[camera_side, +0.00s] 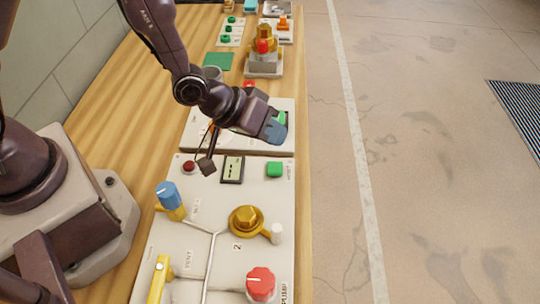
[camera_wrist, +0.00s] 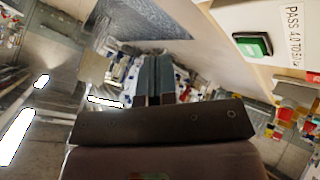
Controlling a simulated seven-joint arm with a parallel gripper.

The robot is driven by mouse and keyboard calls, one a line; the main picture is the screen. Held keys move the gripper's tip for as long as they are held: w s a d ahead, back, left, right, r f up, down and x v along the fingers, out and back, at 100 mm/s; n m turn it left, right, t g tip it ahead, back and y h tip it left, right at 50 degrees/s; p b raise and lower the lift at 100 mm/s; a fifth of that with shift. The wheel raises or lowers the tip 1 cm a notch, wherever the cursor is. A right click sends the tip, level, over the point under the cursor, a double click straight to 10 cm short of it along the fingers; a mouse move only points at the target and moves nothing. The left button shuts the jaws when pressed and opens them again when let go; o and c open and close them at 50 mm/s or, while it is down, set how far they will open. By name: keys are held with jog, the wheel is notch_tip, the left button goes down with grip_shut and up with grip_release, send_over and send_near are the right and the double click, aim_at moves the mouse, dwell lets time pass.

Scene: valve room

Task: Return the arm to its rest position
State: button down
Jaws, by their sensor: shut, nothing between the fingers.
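My gripper (camera_side: 274,128) is in the upper middle of the side view, held above the white panels, with its blue-grey fingers pointing right. The fingers also show in the wrist view (camera_wrist: 154,80), close together with nothing seen between them. My gripper is apart from the valves and knobs. It hides part of the far panel (camera_side: 187,128), where a green button partly shows beside the fingers. A green button (camera_wrist: 252,45) on a white panel shows at the upper right of the wrist view.
The near panel (camera_side: 262,192) carries a blue knob (camera_side: 167,192), a brass valve (camera_side: 246,220), a red knob (camera_side: 260,283), a yellow handle (camera_side: 159,279) and a green button (camera_side: 274,170). Farther back stands a brass fitting with a red part (camera_side: 264,45). The floor (camera_side: 420,130) at right is clear.

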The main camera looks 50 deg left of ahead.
jog(key=s+g, duration=0.1)
jog(key=s+a+f+m+g+y, duration=0.1)
jog(key=s+a+f, duration=0.1)
jog(key=shift+s+a+m+g, duration=0.2)
jog(key=shift+s+m+g, duration=0.15)
jog(key=shift+m+g, duration=0.05)
jog(key=s+a+r+y, duration=0.1)
jog(key=s+a+r, duration=0.3)
jog(key=r, duration=0.4)
jog(key=s+a+r+y, duration=0.1)
jog(key=s+a+r, duration=0.3)
jog(key=r, duration=0.5)
jog(key=s+a+r+t+y, duration=0.1)
jog(key=s+a+r+y, duration=0.1)
jog(key=s+a+r, duration=0.3)
notch_tip(320, 180, up, 3)
jog(key=shift+a+r, duration=0.2)
jog(key=shift+a, duration=0.1)
